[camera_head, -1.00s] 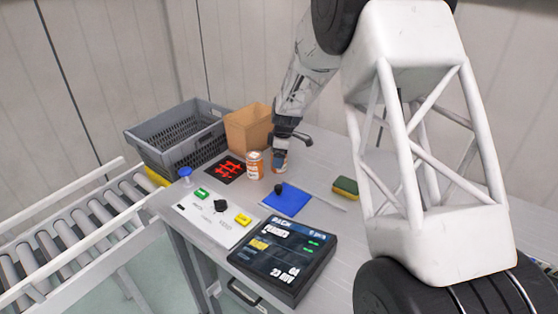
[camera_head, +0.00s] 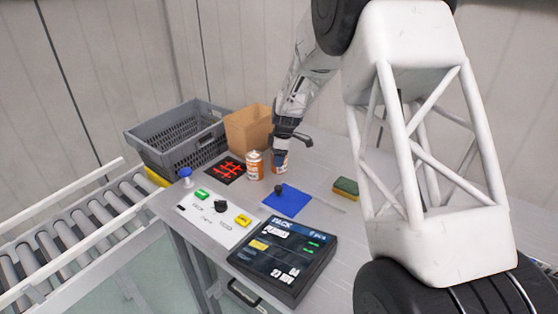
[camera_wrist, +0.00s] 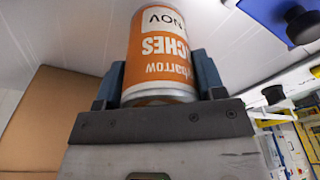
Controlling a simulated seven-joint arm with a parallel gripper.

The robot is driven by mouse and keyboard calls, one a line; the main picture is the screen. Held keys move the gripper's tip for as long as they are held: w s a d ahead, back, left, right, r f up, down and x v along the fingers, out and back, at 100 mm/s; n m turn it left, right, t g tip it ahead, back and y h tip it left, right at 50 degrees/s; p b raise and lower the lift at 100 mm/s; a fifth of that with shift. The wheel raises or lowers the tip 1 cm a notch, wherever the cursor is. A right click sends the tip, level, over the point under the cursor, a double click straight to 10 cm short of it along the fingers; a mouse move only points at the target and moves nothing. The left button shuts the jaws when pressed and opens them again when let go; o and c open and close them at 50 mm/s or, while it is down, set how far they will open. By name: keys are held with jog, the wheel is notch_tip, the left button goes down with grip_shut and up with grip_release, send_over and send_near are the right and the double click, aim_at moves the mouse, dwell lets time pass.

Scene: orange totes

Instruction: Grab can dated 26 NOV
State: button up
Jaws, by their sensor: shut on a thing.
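My gripper (camera_head: 281,155) is shut on an orange and white can (camera_wrist: 160,50), with one finger on each side of it in the wrist view. Its upside-down label shows "NOV" and "CHES"; the day number is out of sight. In the head view the held can (camera_head: 280,167) is partly hidden by my gripper and is at or close to the table top. A second orange and white can (camera_head: 254,166) stands upright just to the left of it. Its date is too small to read.
A cardboard box (camera_head: 245,130) and a grey crate (camera_head: 165,155) stand behind to the left. A blue mat (camera_head: 290,203) with a dark knob lies in front. A sponge (camera_head: 346,186), a button panel (camera_head: 215,215) and a black screen (camera_head: 280,262) are also near.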

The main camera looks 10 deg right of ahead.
jog(key=shift+r, duration=0.1)
jog(key=shift+r, duration=4.95)
